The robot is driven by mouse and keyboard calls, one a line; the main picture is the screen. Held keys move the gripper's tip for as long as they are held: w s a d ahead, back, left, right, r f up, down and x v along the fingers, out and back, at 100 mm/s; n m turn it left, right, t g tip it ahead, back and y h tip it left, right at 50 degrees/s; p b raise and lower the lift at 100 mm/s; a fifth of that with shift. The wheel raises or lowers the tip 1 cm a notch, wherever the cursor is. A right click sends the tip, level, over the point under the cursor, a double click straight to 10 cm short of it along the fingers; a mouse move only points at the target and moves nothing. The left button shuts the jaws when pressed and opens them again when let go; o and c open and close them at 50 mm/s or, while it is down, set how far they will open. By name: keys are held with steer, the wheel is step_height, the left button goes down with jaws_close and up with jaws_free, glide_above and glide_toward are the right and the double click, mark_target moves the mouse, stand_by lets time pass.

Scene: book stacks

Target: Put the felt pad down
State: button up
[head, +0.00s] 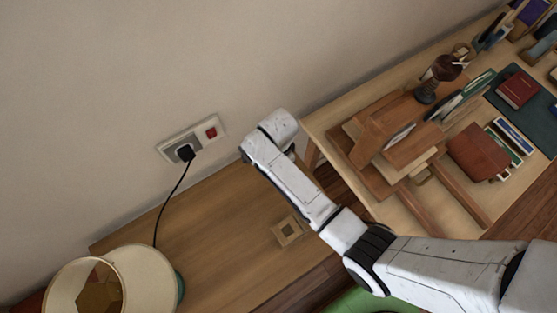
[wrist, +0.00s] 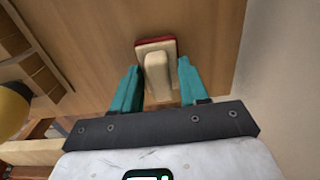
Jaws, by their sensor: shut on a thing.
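The felt pad (wrist: 156,72) shows in the wrist view as a pale cream block with a red layer at its far edge. It sits between the teal fingers of my gripper (wrist: 159,78), which is shut on it. A brown wooden surface (wrist: 215,40) lies beyond the pad; I cannot tell whether the pad touches it. In the head view my arm reaches over the low wooden top (head: 215,215) near the wall, and the gripper and pad are hidden behind the arm.
A small square wooden piece (head: 287,231) lies on the low top. A lampshade (head: 148,278) stands at its left end. A socket (head: 192,138) with a plugged cord is on the wall. A desk (head: 455,195) with books and wooden items is at right. Bare top lies left of the arm.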

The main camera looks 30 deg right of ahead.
steer(key=shift+f, duration=0.2)
steer(key=o, duration=1)
steer(key=shift+f+b, duration=0.15)
steer(key=shift+b, duration=0.45)
step_height(320, 180, up, 11)
steer(key=shift+s+d+r+n+t, duration=0.15)
steer(key=shift+s+d+n, duration=1.15)
steer(key=shift+s+n, duration=1.9)
steer(key=shift+s+d+r+n+t, duration=0.15)
steer(key=shift+s+d+n, duration=1.2)
steer(key=shift+s+n, duration=1.85)
steer(key=shift+s+d+r+n+t, duration=0.15)
steer(key=shift+s+d+n, duration=1.65)
steer(key=shift+s, duration=2.3)
